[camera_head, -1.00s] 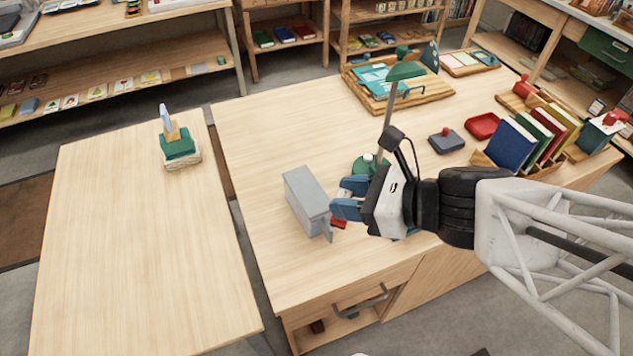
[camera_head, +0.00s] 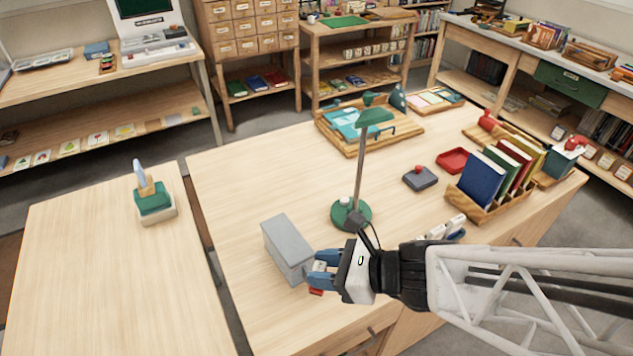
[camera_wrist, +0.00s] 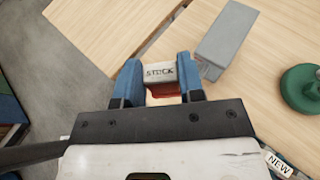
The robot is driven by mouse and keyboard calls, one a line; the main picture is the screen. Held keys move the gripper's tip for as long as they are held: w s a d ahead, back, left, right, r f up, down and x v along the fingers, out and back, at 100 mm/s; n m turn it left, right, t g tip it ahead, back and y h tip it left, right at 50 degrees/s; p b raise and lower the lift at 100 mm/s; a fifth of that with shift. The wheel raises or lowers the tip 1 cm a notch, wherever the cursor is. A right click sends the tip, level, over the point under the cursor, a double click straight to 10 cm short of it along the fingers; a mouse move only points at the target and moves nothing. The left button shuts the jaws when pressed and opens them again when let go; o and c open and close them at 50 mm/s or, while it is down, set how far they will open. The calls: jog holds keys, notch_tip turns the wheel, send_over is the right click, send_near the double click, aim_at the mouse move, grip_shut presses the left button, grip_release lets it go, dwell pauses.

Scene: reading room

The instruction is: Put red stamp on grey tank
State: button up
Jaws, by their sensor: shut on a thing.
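The red stamp (camera_wrist: 164,90) is between my gripper's blue fingers in the wrist view. It has a pale face marked with dark letters and a red part below. In the head view only a small red piece of the stamp (camera_head: 316,292) shows under the fingers. My gripper (camera_head: 322,268) is shut on it, at the near right side of the grey tank. The grey tank (camera_head: 287,248) is a plain box on the table, with a flat closed-looking top. In the wrist view the tank (camera_wrist: 226,38) lies just beyond and right of the stamp; whether they touch is unclear.
A green lamp (camera_head: 351,214) stands behind my gripper. A dark grey block with a red knob (camera_head: 420,179), a red tray (camera_head: 453,160) and a book rack (camera_head: 482,210) are further right. A gap separates a side table (camera_head: 110,270) holding a green item (camera_head: 153,200).

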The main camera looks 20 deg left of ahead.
jog(key=w+a+f, duration=0.1)
jog(key=w+a, duration=0.9)
jog(key=w, duration=0.1)
jog(key=shift+a+f, duration=0.2)
jog(key=shift+f, duration=1.75)
jog(key=shift+f, duration=0.1)
jog(key=o, duration=0.9)
jog(key=shift+v, duration=6.05)
